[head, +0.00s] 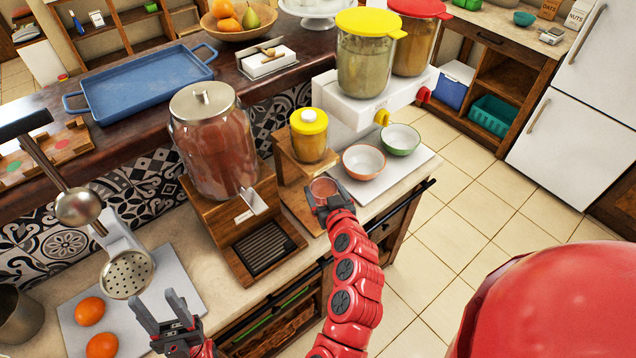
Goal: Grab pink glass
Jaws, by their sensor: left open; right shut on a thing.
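The pink glass (322,186) is a small see-through reddish cup on the wooden stand right of the large drink dispenser. My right gripper (327,196) is shut on it from the near side, and its fingers hide the glass's lower part. I cannot tell whether the glass is lifted off the stand. My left gripper (158,305) is open and empty at the lower left, above the counter's front edge, right of two oranges.
A glass dispenser (214,145) stands left of the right gripper. A yellow-lidded jar (309,138) stands behind the glass. A pink bowl (363,161) and a green bowl (400,139) sit to the right. A ladle (78,207) and skimmer (127,274) hang at left.

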